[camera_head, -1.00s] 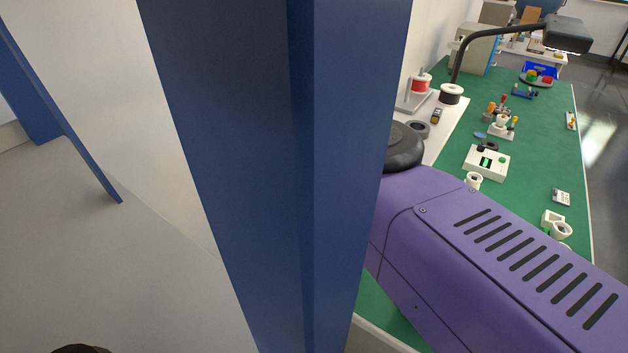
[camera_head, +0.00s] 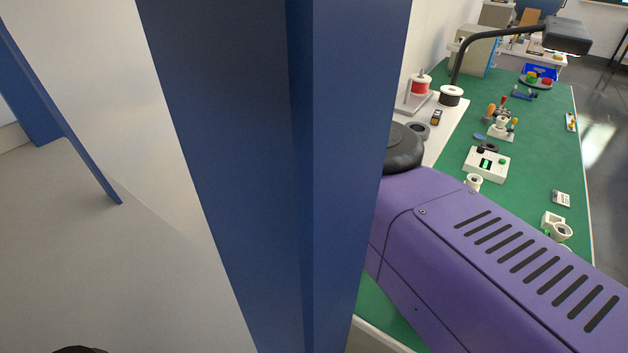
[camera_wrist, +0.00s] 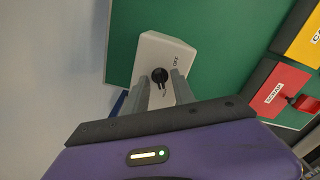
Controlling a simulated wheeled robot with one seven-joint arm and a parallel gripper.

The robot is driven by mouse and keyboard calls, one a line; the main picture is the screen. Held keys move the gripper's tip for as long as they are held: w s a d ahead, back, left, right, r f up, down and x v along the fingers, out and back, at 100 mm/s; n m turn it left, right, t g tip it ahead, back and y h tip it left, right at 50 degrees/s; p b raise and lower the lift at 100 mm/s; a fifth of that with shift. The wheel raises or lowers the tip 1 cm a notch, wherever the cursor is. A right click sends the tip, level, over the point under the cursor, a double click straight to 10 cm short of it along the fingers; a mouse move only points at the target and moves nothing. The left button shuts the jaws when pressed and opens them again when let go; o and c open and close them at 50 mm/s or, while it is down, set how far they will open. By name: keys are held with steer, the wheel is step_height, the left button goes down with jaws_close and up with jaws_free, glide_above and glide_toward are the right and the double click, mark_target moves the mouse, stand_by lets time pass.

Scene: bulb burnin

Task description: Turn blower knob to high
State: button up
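In the wrist view, a white box (camera_wrist: 152,48) stands on the green surface with a round black knob (camera_wrist: 160,75) on its face. "OFF" is printed to the right of the knob, and another small marking below it is unreadable. My gripper (camera_wrist: 160,80) is open, with one grey finger on each side of the knob. Gaps show between the fingers and the knob, and I cannot tell whether the tips touch the box. The knob's pointing direction is unclear. In the head view, I cannot make out the gripper or the knob.
Red (camera_wrist: 273,90) and yellow (camera_wrist: 304,42) bins stand right of the box in the wrist view. In the head view, the long green bench (camera_head: 540,150) holds a white device (camera_head: 486,164), small parts and a dark lamp (camera_head: 567,36). A blue upright (camera_head: 300,180) blocks the middle.

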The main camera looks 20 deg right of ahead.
steer(key=shift+r+b, duration=0.55)
steer(key=shift+r, duration=3.3)
